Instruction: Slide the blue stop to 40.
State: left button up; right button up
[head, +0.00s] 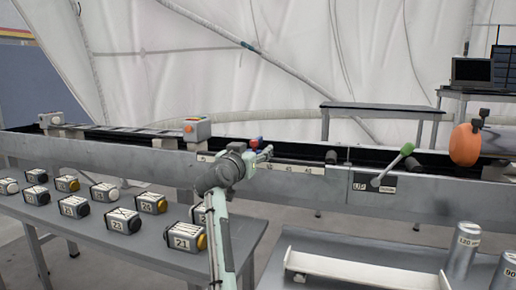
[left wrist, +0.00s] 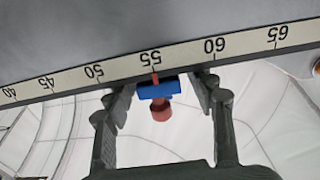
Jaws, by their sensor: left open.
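The blue stop (left wrist: 158,91) has a red knob below it and a red pointer at its top. In the left wrist view the pointer touches the scale strip (left wrist: 108,70) at about 55. The 40 mark lies at the far left of that view. My left gripper (left wrist: 163,90) is open, with one finger on each side of the stop and a gap to each. In the head view my left gripper (head: 263,153) is at the rail (head: 300,175), just in front of the stop (head: 255,141), which is partly hidden. My right gripper is not in view.
A table (head: 150,247) with several numbered blocks stands at the lower left. A green-tipped lever (head: 394,164) with an UP label and an orange rounded object (head: 465,144) are to the right. A tray (head: 360,266) and metal cylinders (head: 462,250) are at the lower right.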

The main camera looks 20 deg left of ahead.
pick_arm(q)
jog(key=shift+w, duration=1.5)
grip_shut()
